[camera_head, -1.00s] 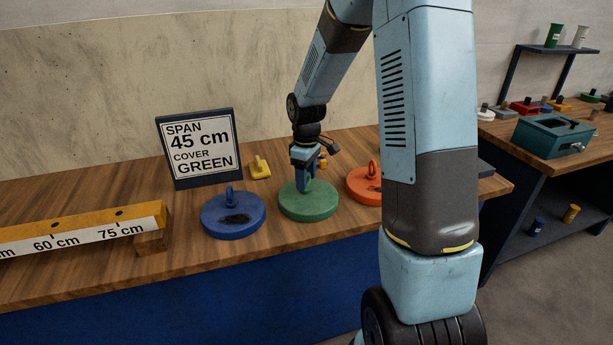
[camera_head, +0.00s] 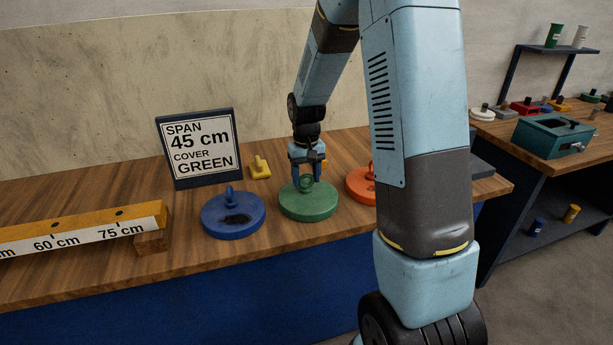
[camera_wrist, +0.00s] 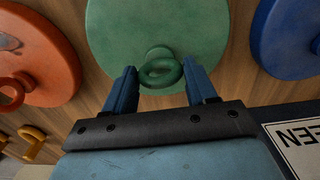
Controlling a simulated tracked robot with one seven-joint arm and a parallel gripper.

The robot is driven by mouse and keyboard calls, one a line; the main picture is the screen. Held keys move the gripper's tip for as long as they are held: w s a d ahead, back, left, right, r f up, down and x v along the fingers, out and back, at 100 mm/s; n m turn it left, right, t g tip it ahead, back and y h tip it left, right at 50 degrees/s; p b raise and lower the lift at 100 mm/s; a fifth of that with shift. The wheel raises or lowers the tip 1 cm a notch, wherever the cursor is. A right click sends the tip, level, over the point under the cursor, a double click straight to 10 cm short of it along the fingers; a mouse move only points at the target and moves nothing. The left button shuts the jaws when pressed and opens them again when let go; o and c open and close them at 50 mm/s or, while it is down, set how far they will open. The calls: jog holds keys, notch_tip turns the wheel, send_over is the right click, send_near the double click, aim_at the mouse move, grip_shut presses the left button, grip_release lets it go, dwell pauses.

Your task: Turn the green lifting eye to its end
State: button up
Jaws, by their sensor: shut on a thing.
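The green cover (camera_head: 308,207) is a round disc lying on the bench, between the blue and orange covers. The green lifting eye (camera_head: 306,182) stands upright at its middle, its ring facing the head camera. My gripper (camera_head: 306,178) points down over it, one blue finger on each side of the ring. In the wrist view, the green lifting eye (camera_wrist: 160,72) sits between the two fingertips of my gripper (camera_wrist: 161,77), which are shut on its sides. The green cover (camera_wrist: 150,25) also shows there, beyond the fingers.
A blue cover (camera_head: 233,222) with an eye lies left, and an orange cover (camera_head: 361,184) right, partly behind my arm. A sign (camera_head: 198,150) reads span 45 cm, cover green. A small yellow piece (camera_head: 260,168) and a yellow scale bar (camera_head: 85,228) are on the bench.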

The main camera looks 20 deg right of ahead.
aim_at(306, 171)
jog(key=shift+w+m, duration=0.1)
jog(key=shift+m, duration=0.2)
jog(key=o, duration=1.1)
jog(key=shift+c, duration=0.2)
notch_tip(306, 171, up, 14)
jog(key=shift+f, duration=0.15)
dwell(0.3)
